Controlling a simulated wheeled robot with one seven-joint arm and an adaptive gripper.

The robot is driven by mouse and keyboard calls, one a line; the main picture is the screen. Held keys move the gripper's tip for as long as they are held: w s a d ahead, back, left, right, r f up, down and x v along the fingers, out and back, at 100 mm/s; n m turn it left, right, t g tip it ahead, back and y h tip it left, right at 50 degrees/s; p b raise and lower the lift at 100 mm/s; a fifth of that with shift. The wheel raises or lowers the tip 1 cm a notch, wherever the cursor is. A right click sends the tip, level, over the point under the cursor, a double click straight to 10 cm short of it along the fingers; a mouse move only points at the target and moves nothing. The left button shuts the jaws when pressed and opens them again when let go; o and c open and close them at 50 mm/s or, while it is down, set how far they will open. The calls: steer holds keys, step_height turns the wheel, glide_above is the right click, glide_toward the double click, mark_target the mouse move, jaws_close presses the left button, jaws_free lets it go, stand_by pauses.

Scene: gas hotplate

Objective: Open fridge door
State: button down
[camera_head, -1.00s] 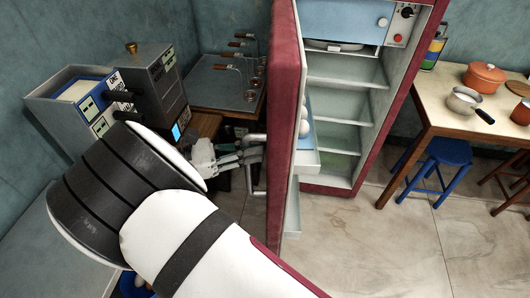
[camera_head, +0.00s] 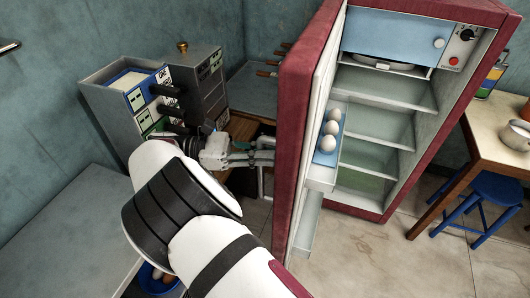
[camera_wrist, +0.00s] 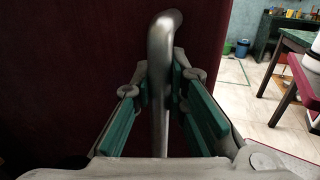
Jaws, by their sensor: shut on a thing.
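The red fridge (camera_head: 455,115) stands right of centre in the head view, its interior with pale shelves showing. Its door (camera_head: 302,110) is swung wide open, seen nearly edge-on, with eggs (camera_head: 329,136) in a blue-and-white door rack. The door's metal handle (camera_wrist: 160,75) runs upright between the fingers in the wrist view, against the dark red door face. My gripper (camera_head: 262,158) is shut on this handle, at the outer side of the door. The green finger pads (camera_wrist: 160,95) lie on both sides of the bar.
A wooden table (camera_head: 503,135) and a blue stool (camera_head: 487,200) are at the right. Tiled floor (camera_head: 370,255) is clear before the fridge.

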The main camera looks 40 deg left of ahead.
steer(key=shift+s+f, duration=0.15)
steer(key=shift+s, duration=0.2)
steer(key=c, duration=1.6)
jaws_free()
steer(key=shift+o, duration=0.2)
steer(key=shift+w, duration=0.1)
step_height(320, 180, up, 10)
steer(key=shift+r, duration=0.1)
